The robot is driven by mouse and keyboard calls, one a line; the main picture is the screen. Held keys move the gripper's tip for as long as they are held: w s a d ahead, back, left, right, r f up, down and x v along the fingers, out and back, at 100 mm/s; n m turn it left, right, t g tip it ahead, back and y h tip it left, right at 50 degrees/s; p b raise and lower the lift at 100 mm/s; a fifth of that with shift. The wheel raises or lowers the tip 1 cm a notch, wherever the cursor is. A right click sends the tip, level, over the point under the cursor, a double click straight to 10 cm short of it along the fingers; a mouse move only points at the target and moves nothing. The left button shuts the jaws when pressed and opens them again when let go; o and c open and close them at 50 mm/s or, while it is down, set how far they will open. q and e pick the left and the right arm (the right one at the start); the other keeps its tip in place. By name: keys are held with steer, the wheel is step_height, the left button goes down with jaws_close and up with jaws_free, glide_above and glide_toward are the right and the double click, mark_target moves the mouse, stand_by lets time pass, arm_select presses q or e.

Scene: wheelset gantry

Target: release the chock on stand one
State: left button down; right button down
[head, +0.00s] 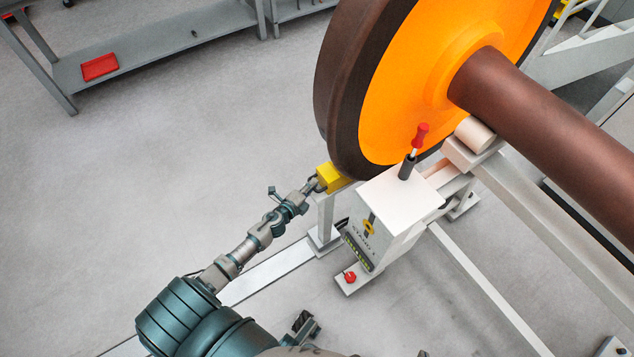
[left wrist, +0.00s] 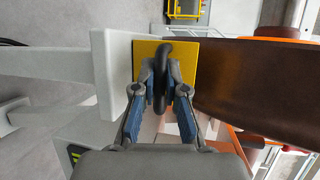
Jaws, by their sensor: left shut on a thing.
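The yellow chock (head: 330,177) sits against the lower left of the wheel's dark rim (head: 345,130), beside the white stand one (head: 400,205). In the left wrist view the chock is a yellow plate (left wrist: 147,52) with a black handle (left wrist: 161,75) on its face. My left gripper (head: 314,184) reaches the chock from the lower left. Its fingers (left wrist: 161,92) are shut on the black handle. The stand carries a red-tipped lever (head: 420,136) on top, tilted to the right. Dark parts at the bottom edge of the head view may belong to my right gripper; they are cut off.
The wheel's orange face (head: 415,85) and brown axle (head: 545,130) fill the upper right. White frame beams (head: 490,290) run along the floor. A grey bench (head: 150,55) with a red tray (head: 100,67) stands at the upper left. The floor between is clear.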

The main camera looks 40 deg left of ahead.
arm_select(q)
steer(key=shift+s+a+f, duration=0.15)
steer(key=shift+a+f, duration=0.25)
steer(key=c, duration=1.3)
jaws_free()
steer(key=shift+d, duration=0.15)
steer(key=shift+o, duration=0.5)
steer(key=shift+d+r, duration=0.1)
steer(key=shift+r, duration=0.1)
steer(key=shift+a, duration=0.2)
steer(key=v, duration=1.1)
steer(key=shift+s, duration=0.35)
steer(key=shift+d, duration=0.2)
